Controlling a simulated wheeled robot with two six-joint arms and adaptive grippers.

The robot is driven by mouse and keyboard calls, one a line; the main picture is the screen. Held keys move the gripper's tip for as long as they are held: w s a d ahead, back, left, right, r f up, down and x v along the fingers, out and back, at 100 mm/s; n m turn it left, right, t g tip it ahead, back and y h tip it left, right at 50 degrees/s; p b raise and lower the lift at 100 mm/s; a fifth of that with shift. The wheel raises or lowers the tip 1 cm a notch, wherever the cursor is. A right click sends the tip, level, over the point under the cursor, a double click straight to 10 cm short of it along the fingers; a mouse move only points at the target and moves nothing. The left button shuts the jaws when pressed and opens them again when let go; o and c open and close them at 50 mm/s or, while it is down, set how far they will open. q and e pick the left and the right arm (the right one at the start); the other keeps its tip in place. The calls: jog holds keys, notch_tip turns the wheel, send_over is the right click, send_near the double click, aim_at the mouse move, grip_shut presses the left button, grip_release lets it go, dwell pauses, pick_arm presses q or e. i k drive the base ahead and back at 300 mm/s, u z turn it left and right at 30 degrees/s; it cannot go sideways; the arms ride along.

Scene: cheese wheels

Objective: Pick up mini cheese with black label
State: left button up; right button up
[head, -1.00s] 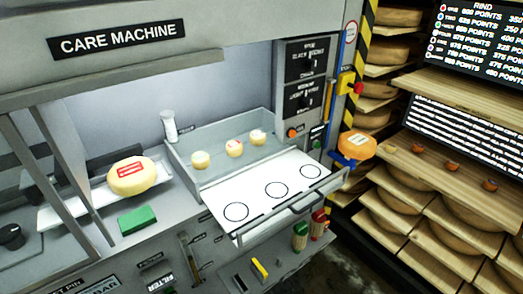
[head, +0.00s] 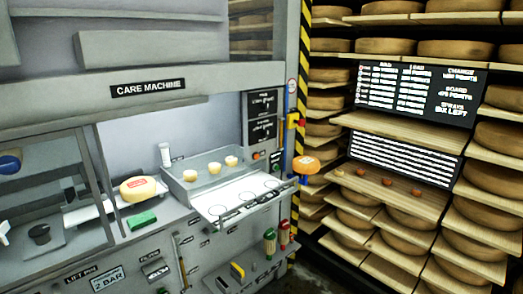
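Three small pale yellow cheeses stand in a row at the back of the grey drawer tray (head: 184,194) of the care machine. They are a left mini cheese (head: 187,175), a middle mini cheese (head: 214,169) and a right mini cheese (head: 231,162). Their labels are too small to tell which one is black. Several small orange-brown pieces sit on a wooden shelf to the right, among them one mini piece (head: 388,182); no label can be read on them. Neither of my grippers is in view.
A larger yellow cheese with a red label (head: 138,189) lies on a white tray at left, near a green sponge (head: 142,219). A white plate with circles (head: 222,205) is bare. An orange cheese (head: 306,165) sits beside the striped post (head: 299,120). Shelves of wheels fill the right.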

aim_at(230, 161)
jog(key=z, duration=0.7)
jog(key=i, duration=0.85)
jog(key=z, duration=0.6)
